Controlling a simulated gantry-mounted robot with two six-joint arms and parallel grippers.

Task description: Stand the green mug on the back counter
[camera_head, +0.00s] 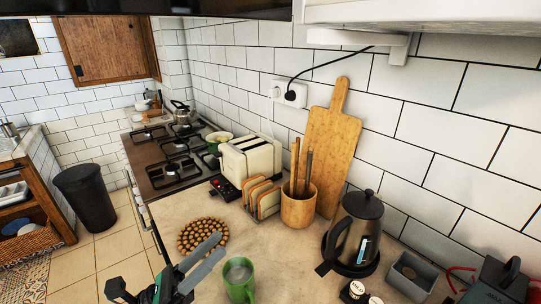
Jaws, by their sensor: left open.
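The green mug (240,285) stands upright on the beige counter (285,258), low in the picture and cut off a little by the bottom edge. Its handle side cannot be told clearly. My left gripper (219,245) reaches in from the lower left. Its two grey fingers are apart and point up and right, just left of the mug's rim. Nothing shows between the fingers. Whether a finger touches the mug cannot be told. My right gripper is not in view.
A round beaded trivet (203,236) lies just behind the gripper. Behind stand a toast rack (263,198), a toaster (250,158), a utensil pot (298,208) and a leaning cutting board (330,140). The hob (165,160) lies further back.

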